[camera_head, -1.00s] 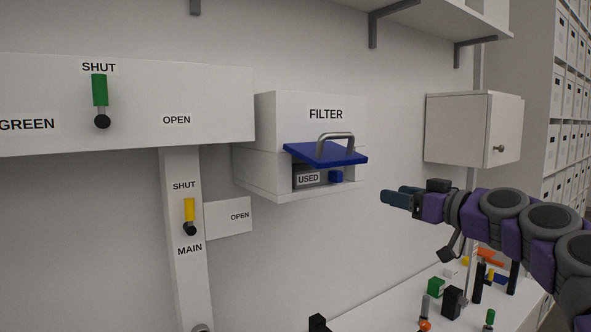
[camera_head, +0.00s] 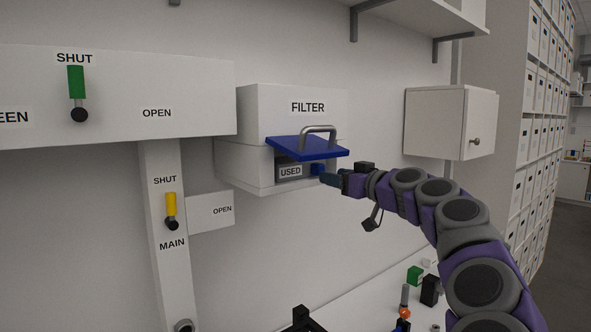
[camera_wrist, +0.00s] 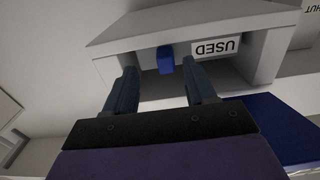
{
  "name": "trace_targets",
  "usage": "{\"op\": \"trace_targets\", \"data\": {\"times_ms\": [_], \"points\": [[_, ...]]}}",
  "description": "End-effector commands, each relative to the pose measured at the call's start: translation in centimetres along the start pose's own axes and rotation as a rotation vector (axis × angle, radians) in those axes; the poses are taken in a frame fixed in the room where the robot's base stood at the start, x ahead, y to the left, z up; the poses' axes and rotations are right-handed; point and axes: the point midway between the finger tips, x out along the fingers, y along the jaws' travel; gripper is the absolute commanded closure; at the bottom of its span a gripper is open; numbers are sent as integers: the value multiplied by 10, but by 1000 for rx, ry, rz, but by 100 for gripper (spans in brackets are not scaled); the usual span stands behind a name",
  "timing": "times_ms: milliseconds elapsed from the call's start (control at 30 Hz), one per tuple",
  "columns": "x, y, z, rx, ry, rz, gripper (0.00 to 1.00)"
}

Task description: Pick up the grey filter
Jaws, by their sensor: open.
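The grey filter (camera_head: 290,172) carries a USED label and sits inside the white FILTER box (camera_head: 312,98) on the wall. A blue tab (camera_head: 317,169) is at its right end. In the wrist view the filter (camera_wrist: 212,57) and its blue tab (camera_wrist: 165,60) show in the opening. The blue lid (camera_head: 300,146) with a grey handle stands raised above the opening. My gripper (camera_head: 324,180) is open just right of the blue tab. In the wrist view its fingers (camera_wrist: 160,80) lie either side of the tab's line, with nothing held between them.
A small white cabinet (camera_head: 450,123) hangs to the right. A green lever (camera_head: 77,86) and a yellow lever (camera_head: 171,206) are on the left panels. A white bench (camera_head: 365,290) below carries several small objects. A shelf is above.

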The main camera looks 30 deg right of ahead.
Motion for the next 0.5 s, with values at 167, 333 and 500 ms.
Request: {"op": "trace_targets", "data": {"times_ms": [167,333,500], "points": [[13,3,0,1,-1,0,45],[33,8,1,5,-3,-2,45],[46,11,1,7,-1,0,45]]}}
